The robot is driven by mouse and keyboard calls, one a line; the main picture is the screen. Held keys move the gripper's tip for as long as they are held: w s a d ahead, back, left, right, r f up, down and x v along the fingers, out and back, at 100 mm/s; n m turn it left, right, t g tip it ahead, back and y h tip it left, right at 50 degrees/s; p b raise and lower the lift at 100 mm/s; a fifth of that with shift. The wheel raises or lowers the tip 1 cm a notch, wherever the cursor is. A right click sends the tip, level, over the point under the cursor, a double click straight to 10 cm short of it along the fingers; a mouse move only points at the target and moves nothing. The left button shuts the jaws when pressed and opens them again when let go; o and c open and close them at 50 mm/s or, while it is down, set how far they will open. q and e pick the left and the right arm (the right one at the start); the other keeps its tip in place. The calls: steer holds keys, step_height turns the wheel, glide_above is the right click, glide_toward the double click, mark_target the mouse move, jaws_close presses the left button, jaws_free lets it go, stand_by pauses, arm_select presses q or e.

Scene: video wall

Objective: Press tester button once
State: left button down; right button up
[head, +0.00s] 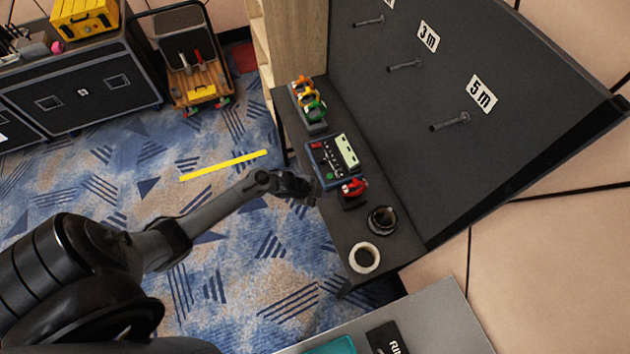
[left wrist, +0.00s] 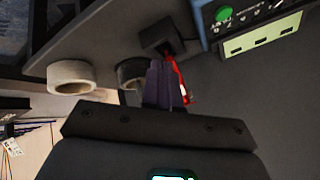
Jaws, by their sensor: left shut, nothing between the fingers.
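The tester (head: 319,153) is a blue box with a pale green module on the dark shelf, below the hanging pegs. Its round green button (head: 329,177) faces up near its front edge. In the left wrist view the green button (left wrist: 224,14) shows at the top right, beside the pale green module (left wrist: 262,38). My left gripper (head: 312,192) is at the shelf's left edge, close to the tester and apart from the button. Its fingers (left wrist: 163,82) are shut and empty, and they point toward the black block, left of the button in the wrist view. My right gripper is not in view.
A red-handled tool (head: 354,187) on a black block stands just beside the tester. A black tape roll (head: 382,220) and a white tape roll (head: 364,257) lie nearer. A rack of coloured clamps (head: 308,103) stands beyond the tester. Open carpet lies left of the shelf.

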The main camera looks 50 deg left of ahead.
arm_select(q)
steer(key=w+a+b, duration=0.2)
steer(key=w+a, duration=0.3)
step_height(320, 180, up, 5)
steer(key=t+y+b, duration=0.1)
steer(key=t, duration=0.1)
glide_above(328, 177)
steer(key=shift+f, duration=0.15)
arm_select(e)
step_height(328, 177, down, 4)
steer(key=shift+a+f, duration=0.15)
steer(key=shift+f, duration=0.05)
arm_select(q)
steer(key=shift+f+b, duration=0.15)
steer(key=shift+b, duration=0.15)
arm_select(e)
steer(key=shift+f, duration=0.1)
arm_select(q)
step_height(328, 177, down, 7)
steer(key=b, duration=0.6)
steer(key=shift+f+b, duration=0.75)
steer(key=shift+b, duration=0.05)
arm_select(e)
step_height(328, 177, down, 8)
arm_select(q)
steer(key=shift+f, duration=0.1)
steer(key=shift+f, duration=0.35)
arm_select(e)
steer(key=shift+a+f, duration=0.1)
